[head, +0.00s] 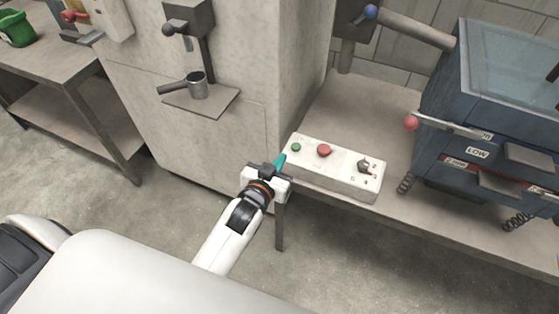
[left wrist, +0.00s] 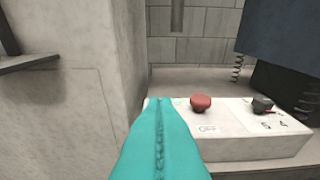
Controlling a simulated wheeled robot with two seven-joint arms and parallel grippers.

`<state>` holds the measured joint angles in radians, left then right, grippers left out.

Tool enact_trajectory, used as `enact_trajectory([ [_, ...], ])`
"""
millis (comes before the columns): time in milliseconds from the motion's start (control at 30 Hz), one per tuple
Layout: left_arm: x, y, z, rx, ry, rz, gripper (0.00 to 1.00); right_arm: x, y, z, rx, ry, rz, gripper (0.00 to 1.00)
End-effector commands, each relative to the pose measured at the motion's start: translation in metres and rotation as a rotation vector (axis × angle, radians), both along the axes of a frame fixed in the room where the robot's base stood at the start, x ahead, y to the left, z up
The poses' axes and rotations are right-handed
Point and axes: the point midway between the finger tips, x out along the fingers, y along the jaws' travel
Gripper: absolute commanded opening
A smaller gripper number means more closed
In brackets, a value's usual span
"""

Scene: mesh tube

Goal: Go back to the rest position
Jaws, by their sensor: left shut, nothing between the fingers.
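My left gripper (head: 281,160) has teal fingers and is at the left end of a white control box, near its green button. The fingers are shut with nothing between them. In the left wrist view the shut teal fingers (left wrist: 161,112) point toward the control box (left wrist: 255,138). I cannot tell whether the fingertips touch it. The control box (head: 332,165) carries a green button (head: 296,147), a red button (head: 324,150) and a dark knob (head: 366,166). The red button (left wrist: 200,102) also shows in the left wrist view. My right gripper is not in view.
A grey bench (head: 420,212) carries the control box and a blue machine (head: 490,110) on springs. A large pale cabinet (head: 210,130) stands left of the bench. A side table (head: 50,65) with a green bucket (head: 15,28) is at far left. The near floor is clear.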

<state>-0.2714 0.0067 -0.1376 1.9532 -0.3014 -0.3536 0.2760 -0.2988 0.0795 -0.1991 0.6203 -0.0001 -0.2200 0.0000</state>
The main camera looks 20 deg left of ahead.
Motion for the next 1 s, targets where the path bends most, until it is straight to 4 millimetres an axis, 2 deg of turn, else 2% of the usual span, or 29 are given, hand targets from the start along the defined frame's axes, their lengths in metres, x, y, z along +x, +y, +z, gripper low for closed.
enact_trajectory([
  [433, 0.000, 0.000, -0.001, 0.000, 0.002, 0.000, 0.00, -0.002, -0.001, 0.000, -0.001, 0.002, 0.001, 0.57],
  [533, -0.002, -0.001, -0.018, 0.005, 0.035, -0.006, 0.00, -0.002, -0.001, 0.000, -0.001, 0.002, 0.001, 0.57],
  [567, -0.003, -0.002, -0.029, 0.008, 0.055, -0.011, 0.00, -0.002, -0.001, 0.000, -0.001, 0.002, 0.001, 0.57],
  [667, -0.013, -0.005, -0.081, 0.024, 0.156, -0.029, 0.00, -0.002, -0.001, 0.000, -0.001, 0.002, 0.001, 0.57],
  [767, -0.036, -0.007, -0.152, 0.043, 0.298, -0.054, 0.00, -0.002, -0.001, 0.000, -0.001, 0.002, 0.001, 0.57],
  [800, -0.049, -0.007, -0.181, 0.051, 0.356, -0.063, 0.00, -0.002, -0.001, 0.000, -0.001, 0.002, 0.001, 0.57],
  [867, -0.071, -0.005, -0.222, 0.064, 0.443, -0.077, 0.00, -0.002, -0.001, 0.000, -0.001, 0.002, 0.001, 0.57],
  [900, -0.087, -0.004, -0.247, 0.072, 0.501, -0.085, 0.00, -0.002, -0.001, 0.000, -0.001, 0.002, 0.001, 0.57],
  [967, -0.115, -0.001, -0.284, 0.083, 0.587, -0.096, 0.00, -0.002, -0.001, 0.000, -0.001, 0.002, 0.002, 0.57],
  [1000, -0.136, 0.002, -0.308, 0.090, 0.645, -0.104, 0.00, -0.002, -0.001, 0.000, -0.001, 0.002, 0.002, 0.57],
])
